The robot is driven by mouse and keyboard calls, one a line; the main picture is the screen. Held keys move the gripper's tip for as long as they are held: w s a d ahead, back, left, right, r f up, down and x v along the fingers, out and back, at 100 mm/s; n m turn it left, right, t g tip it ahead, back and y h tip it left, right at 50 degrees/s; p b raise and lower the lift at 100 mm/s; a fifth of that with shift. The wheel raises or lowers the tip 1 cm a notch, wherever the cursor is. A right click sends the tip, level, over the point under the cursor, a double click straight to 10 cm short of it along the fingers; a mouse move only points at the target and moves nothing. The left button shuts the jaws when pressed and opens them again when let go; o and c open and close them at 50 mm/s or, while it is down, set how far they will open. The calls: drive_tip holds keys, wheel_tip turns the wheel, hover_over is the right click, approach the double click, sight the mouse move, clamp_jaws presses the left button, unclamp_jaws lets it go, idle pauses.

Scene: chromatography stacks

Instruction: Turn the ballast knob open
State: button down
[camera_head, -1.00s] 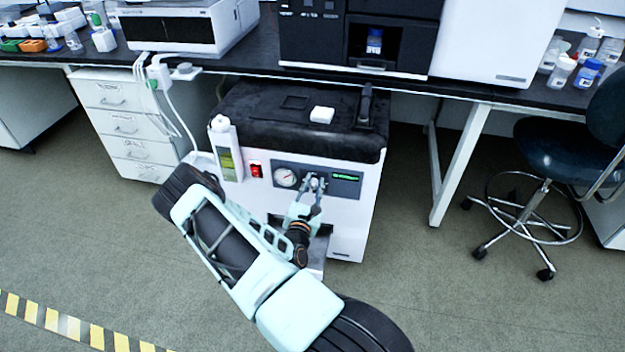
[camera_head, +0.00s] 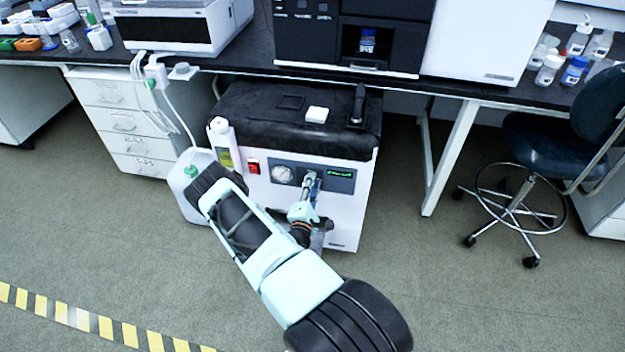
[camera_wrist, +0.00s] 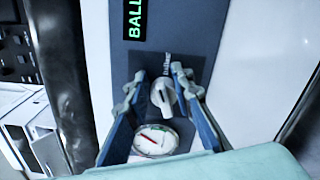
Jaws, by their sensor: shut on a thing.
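The ballast knob (camera_wrist: 163,96) is a pale round dial with a raised grip bar, on the dark blue front panel (camera_wrist: 185,45) of a white pump cabinet. My gripper (camera_wrist: 158,76) has one finger on each side of the knob and is shut on it. In the head view my gripper (camera_head: 311,182) is at the cabinet's panel and hides the knob. A green-lit display (camera_head: 341,175) is right of it; in the wrist view its visible letters read "BALL". A round gauge (camera_head: 282,174) is left of the gripper.
A red switch (camera_head: 253,167) and a white bottle (camera_head: 222,143) are at the cabinet's left. A small white box (camera_head: 317,114) lies on its black top. The bench (camera_head: 250,62) overhangs behind. A stool (camera_head: 515,205) stands at right, with open floor between.

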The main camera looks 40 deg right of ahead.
drive_tip(key=shift+f+m+p, duration=0.25)
drive_tip(key=shift+m+p, duration=0.1)
drive_tip(key=shift+m, duration=0.65)
drive_tip(key=shift+f+m+p, duration=0.2)
drive_tip(key=shift+m+p, duration=0.1)
drive_tip(key=shift+m, duration=0.7)
drive_tip(key=shift+a, duration=0.1)
drive_tip(key=c, duration=2)
unclamp_jaws()
drive_tip(key=shift+c, duration=0.2)
drive_tip(key=v, duration=1.2)
